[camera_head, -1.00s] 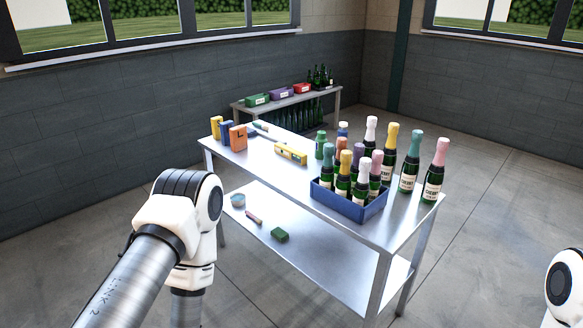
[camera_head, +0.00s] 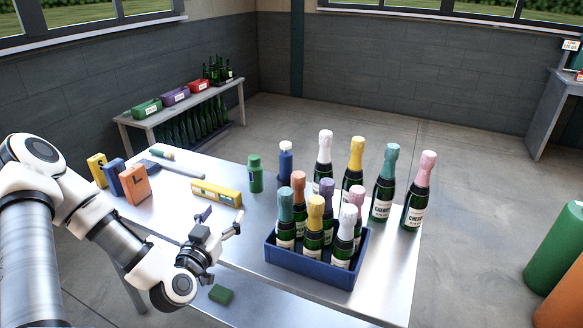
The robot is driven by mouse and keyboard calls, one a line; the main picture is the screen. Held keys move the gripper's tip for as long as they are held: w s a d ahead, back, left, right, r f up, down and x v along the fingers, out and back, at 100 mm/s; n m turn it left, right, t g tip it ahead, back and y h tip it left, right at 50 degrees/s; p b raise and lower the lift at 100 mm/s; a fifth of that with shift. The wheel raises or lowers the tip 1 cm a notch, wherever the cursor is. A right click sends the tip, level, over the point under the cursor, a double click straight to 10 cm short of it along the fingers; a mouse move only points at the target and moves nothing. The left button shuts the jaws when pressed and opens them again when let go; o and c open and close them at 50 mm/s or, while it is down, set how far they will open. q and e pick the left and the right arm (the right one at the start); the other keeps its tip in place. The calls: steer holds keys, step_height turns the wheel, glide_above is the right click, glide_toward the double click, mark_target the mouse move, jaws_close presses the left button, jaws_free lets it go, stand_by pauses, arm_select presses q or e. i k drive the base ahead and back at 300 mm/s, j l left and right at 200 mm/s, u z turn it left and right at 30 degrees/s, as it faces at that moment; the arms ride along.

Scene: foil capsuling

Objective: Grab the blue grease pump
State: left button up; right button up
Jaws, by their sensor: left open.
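The blue grease pump (camera_head: 286,163), a small upright blue bottle with a pale top, stands on the metal table (camera_head: 240,180) near its far edge. It is just right of a green bottle (camera_head: 256,174) and left of the champagne bottles. My left gripper (camera_head: 221,219) is open and empty over the near part of the table. It is in front of and to the left of the pump, well apart from it. My right gripper is not in view.
A blue crate (camera_head: 310,272) of foil-topped bottles stands right of my left gripper, with several tall bottles (camera_head: 384,185) behind it. A yellow level (camera_head: 216,193) lies beyond the gripper. Blue and orange boxes (camera_head: 134,184) stand at the left.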

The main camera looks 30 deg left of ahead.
mark_target(285, 159)
steer(key=i, duration=0.85)
